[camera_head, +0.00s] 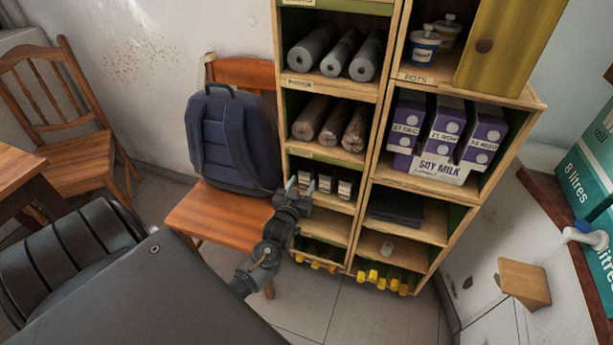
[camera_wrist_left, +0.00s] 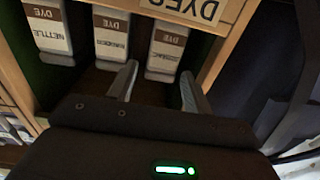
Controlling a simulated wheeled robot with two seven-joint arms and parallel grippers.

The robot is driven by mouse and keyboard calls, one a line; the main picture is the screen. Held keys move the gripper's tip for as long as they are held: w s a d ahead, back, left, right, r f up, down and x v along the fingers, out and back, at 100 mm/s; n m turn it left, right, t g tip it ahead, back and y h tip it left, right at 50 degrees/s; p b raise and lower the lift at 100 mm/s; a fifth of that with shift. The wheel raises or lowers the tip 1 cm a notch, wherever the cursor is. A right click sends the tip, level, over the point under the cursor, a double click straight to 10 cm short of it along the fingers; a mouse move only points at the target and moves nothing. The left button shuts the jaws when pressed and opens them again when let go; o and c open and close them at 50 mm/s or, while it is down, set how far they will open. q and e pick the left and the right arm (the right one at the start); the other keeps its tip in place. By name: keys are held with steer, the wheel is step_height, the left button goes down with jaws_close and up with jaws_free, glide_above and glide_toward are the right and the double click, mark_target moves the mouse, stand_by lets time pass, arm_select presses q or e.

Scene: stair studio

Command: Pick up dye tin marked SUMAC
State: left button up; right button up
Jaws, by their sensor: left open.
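Three dye tins with white and brown labels stand in a row in a shelf compartment. The wrist view shows them upside down: one reads NETTLE (camera_wrist_left: 48,35), the middle tin (camera_wrist_left: 111,38) has a name I cannot read surely, and the end tin (camera_wrist_left: 167,50) has a name too small to be sure it is SUMAC. This end tin is the leftmost tin (camera_head: 305,179) in the head view. My left gripper (camera_head: 297,186) is open and empty; in the wrist view its fingers (camera_wrist_left: 158,84) point at the end tin, short of its front. My right gripper is not in view.
The wooden shelf unit (camera_head: 374,150) has a DYES label (camera_wrist_left: 186,8) on the tins' compartment. Rolls fill the compartments above. A chair (camera_head: 225,216) with a blue backpack (camera_head: 232,138) stands close on the left. Soy milk cartons (camera_head: 440,172) sit to the right.

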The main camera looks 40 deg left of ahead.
mark_target(304, 178)
arm_select(q)
steer(key=shift+x, duration=0.85)
steer(key=x, duration=0.3)
steer(key=shift+w+a+f+b, duration=0.25)
steer(key=shift+b, duration=0.15)
steer(key=shift+w+a, duration=0.15)
steer(key=shift+w, duration=0.3)
steer(key=c, duration=0.8)
steer(key=shift+c, duration=0.2)
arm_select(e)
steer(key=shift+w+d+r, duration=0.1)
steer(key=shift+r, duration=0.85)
arm_select(q)
steer(key=shift+r, duration=0.1)
